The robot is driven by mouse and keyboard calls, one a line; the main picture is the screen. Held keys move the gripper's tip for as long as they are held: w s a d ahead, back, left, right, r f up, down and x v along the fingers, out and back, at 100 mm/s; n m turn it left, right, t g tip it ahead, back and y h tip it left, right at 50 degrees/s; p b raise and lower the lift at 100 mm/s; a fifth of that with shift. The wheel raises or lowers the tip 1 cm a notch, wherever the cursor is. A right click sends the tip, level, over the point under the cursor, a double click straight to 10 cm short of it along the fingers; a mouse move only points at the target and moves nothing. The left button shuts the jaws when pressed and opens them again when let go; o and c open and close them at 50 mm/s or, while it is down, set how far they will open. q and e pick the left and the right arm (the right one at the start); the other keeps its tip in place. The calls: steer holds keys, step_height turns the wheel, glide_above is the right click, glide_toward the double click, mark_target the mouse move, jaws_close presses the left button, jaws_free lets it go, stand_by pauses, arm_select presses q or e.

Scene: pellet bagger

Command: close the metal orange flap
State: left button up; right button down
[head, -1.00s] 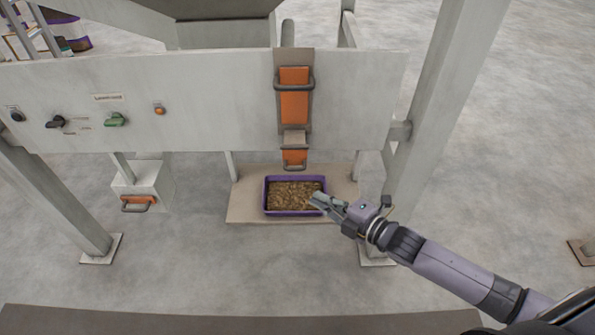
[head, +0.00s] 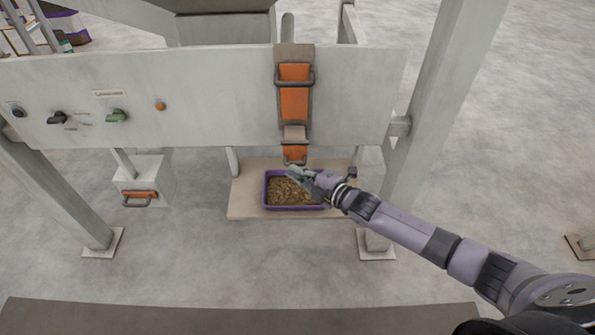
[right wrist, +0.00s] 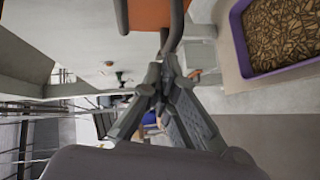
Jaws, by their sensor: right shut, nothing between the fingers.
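A small orange flap (head: 295,153) with a grey bar handle is at the lower end of the chute on the white panel. It also shows in the right wrist view (right wrist: 150,14), at the top, with its grey handle in front of the fingertips. My right gripper (head: 290,171) is shut and empty, just below the flap's handle and above the tray. In the right wrist view its closed fingertips (right wrist: 164,62) are close to the handle; whether they touch it, I cannot tell. My left gripper is not in view.
A larger orange panel (head: 294,103) with a handle is higher on the chute. A purple tray (head: 266,192) of brown pellets stands on a beige board (head: 245,203) below. Knobs (head: 116,116) are on the left of the panel. A grey post (head: 440,110) is at right.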

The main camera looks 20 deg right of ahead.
steer(key=b, duration=0.1)
steer(key=w+t+b, duration=0.1)
steer(key=b, duration=0.1)
steer(key=shift+d+f+n, duration=0.25)
steer(key=shift+f+n, duration=0.05)
steer(key=shift+f, duration=0.1)
